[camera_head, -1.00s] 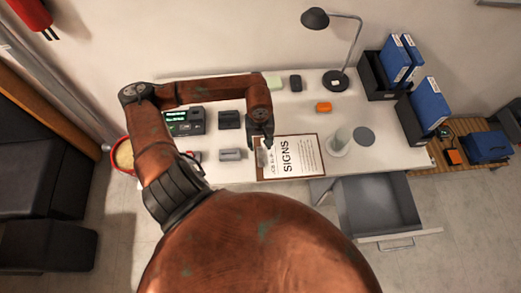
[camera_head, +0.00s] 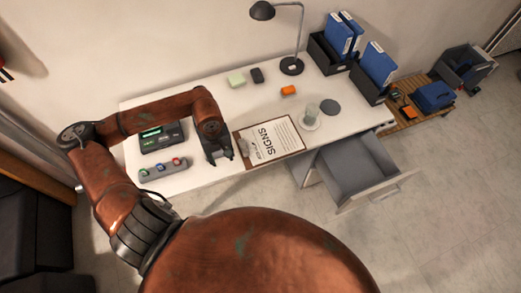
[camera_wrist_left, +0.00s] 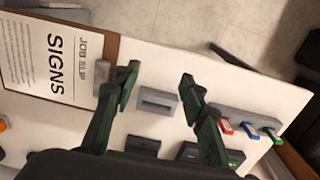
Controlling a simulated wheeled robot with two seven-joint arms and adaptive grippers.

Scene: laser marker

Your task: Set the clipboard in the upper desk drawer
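The clipboard (camera_head: 270,142) lies flat on the desk near its front edge, with a white sheet headed SIGNS and a brown border. It also shows in the left wrist view (camera_wrist_left: 62,58), its grey clip beside one finger. My left gripper (camera_head: 222,158) is just left of the clipboard, apart from its clip end. In the left wrist view its fingers (camera_wrist_left: 157,90) are spread, with a small grey block (camera_wrist_left: 157,101) on the desk between them in the picture. The desk drawer (camera_head: 350,172) is pulled open to the right and looks empty. My right gripper is not in view.
A glass (camera_head: 310,112), orange item (camera_head: 288,90) and lamp (camera_head: 291,66) stand beyond the clipboard. Blue binders (camera_head: 378,63) fill the back right. Floor right of the drawer is clear.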

